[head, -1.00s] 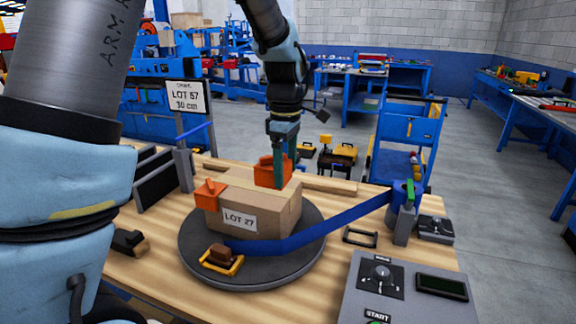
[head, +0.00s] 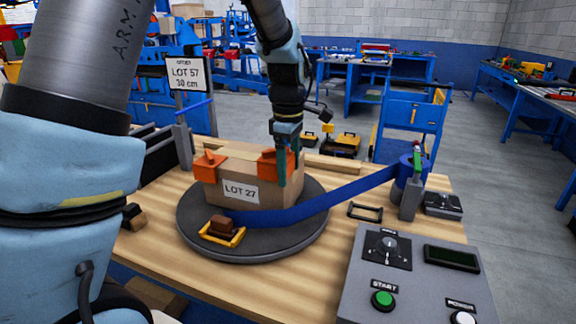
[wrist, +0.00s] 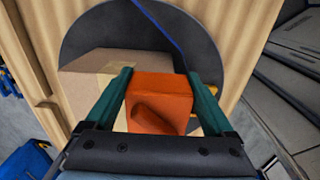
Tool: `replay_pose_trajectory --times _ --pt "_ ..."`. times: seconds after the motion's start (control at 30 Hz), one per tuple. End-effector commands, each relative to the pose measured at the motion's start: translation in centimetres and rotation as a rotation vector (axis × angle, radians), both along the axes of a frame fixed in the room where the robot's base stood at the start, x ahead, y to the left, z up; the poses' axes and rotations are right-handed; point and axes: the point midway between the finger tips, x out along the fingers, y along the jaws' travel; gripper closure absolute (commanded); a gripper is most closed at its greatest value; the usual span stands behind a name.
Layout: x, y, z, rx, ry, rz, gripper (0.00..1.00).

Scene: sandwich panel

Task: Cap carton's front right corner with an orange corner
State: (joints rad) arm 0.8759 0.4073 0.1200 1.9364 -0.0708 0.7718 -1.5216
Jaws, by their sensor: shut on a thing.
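The carton (head: 228,197), labelled LOT 27, sits on the dark round turntable (head: 262,252). An orange corner (head: 207,166) caps its front left top corner. My gripper (head: 283,181) is shut on a second orange corner (head: 267,163) at the carton's front right top corner. The held orange corner also shows between the fingers in the wrist view (wrist: 160,100), with the carton (wrist: 90,85) partly behind it. I cannot tell whether it is fully seated on the carton. A finger hides part of the carton's right edge.
A blue strap (head: 330,208) runs from the turntable's front to the blue roll (head: 410,170) at right. A yellow-framed buckle (head: 222,234) lies on the turntable's front. A control panel (head: 420,285) stands at the front right. Bare wood shows at the front left.

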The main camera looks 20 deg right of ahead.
Motion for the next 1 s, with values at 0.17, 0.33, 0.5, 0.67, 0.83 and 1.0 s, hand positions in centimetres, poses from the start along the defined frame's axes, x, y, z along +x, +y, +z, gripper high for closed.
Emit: replay_pose_trajectory --times 0.17,0.33,0.5,0.67,0.83,1.0 --pt "-0.74 0.8 -2.91 0.031 0.027 -0.006 1.0" --pt "-0.74 0.79 -3.03 0.032 0.027 -0.009 1.0" --pt "-0.77 0.78 -3.1 0.032 0.027 -0.01 1.0" --pt "-0.95 0.63 -3.09 0.032 0.026 -0.012 1.0" --pt "-1.22 0.43 -3.14 0.031 0.027 -0.014 1.0" --pt "-1.25 0.43 -3.2 0.031 0.029 -0.013 1.0"
